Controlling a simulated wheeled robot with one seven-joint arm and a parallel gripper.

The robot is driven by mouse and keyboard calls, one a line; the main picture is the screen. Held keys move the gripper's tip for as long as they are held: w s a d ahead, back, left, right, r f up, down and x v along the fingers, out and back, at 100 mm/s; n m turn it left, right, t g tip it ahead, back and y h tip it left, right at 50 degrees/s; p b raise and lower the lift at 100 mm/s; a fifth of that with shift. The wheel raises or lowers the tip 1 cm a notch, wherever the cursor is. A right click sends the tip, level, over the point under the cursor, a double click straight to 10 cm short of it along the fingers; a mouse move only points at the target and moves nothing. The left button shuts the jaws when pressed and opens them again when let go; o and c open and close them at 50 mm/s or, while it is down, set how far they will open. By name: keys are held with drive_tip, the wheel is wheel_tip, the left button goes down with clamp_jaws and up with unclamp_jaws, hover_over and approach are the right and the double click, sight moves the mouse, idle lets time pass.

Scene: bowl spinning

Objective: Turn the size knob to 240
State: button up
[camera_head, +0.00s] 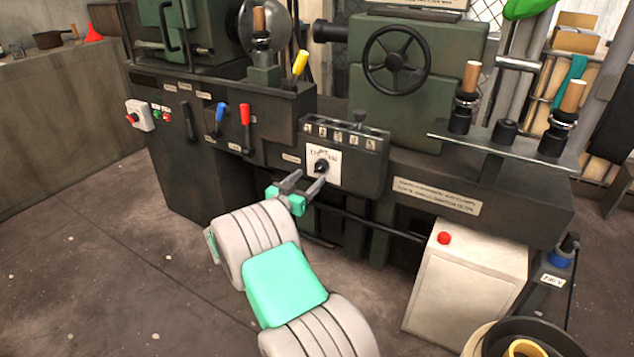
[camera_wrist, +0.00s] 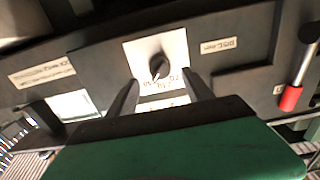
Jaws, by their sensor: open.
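The size knob (camera_head: 321,166) is a small black knob on a white dial plate (camera_head: 331,179) on the front of the green-black lathe. In the wrist view the knob (camera_wrist: 158,67) sits in the upper middle of its plate (camera_wrist: 175,45), with printed numbers partly readable beside it. My gripper (camera_head: 307,183) is open just in front of the plate. In the wrist view its two fingers (camera_wrist: 160,92) reach up on either side below the knob, apart from each other, with nothing between them. I cannot tell whether a finger touches the plate.
Left of the dial are a red-handled lever (camera_head: 245,114) and a blue-handled lever (camera_head: 221,113). A numbered box front (camera_head: 340,135) sits directly above the plate. A white cabinet with a red button (camera_head: 444,238) stands at lower right. The floor at left is clear.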

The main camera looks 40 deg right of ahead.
sight(318, 170)
drive_tip(key=b+x, duration=0.1)
drive_tip(key=x, duration=0.4)
drive_tip(key=shift+w+d, duration=0.1)
drive_tip(key=shift+d, duration=0.25)
clamp_jaws()
